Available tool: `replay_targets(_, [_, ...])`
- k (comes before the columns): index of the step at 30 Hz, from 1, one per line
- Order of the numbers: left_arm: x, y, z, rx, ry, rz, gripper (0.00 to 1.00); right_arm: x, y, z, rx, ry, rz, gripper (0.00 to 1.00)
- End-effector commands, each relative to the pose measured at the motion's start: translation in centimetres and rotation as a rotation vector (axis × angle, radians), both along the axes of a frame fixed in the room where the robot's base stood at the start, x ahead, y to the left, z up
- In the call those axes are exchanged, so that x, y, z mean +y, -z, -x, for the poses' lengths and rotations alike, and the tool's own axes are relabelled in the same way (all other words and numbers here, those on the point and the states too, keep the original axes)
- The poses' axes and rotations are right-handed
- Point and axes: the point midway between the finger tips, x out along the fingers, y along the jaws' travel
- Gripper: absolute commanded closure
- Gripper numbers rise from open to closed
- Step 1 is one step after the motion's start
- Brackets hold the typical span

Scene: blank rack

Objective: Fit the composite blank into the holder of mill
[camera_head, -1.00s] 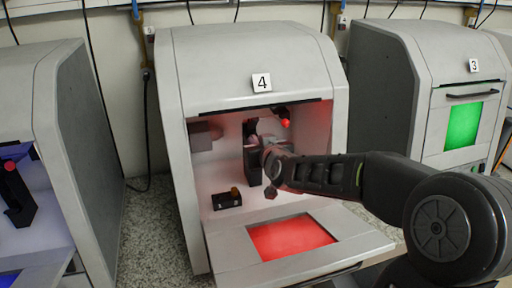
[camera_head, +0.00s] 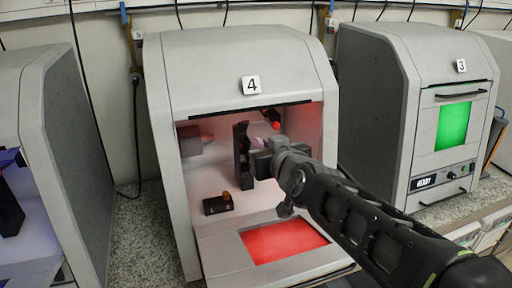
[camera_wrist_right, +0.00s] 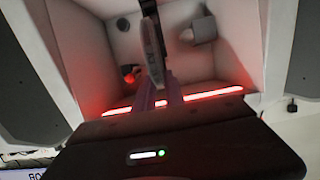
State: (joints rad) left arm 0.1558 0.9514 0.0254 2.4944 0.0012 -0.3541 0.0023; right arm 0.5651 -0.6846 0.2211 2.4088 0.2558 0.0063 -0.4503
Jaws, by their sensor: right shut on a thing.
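Mill 4 (camera_head: 225,65) stands open in the head view, its inside lit red. The black upright holder (camera_head: 241,150) stands inside it. My right gripper (camera_head: 262,160) reaches in from the right, beside the front of the holder. In the right wrist view my gripper (camera_wrist_right: 160,100) is shut on the composite blank (camera_wrist_right: 152,52), a thin pale grey piece seen nearly edge-on. In the head view I cannot make out the blank, nor whether it touches the holder. My left gripper is not in view.
A small black block with an orange knob (camera_head: 217,204) sits on the mill floor, left of my gripper. The lowered door with its red window (camera_head: 283,241) lies in front. A grey spindle (camera_wrist_right: 199,30) shows inside. Closed mill 3 (camera_head: 430,100) stands at right.

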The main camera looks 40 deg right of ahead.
Motion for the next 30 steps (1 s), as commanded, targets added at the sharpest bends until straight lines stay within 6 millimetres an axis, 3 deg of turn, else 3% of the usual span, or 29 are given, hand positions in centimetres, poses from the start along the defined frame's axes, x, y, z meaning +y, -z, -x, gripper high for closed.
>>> replay_targets(7, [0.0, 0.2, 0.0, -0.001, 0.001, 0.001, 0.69, 0.6, -1.2, 1.9, -0.003, 0.001, 0.0, 1.0])
replay_targets(30, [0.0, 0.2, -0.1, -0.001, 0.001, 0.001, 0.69, 0.7, -1.2, 2.0, -0.002, 0.0, 0.001, 1.0])
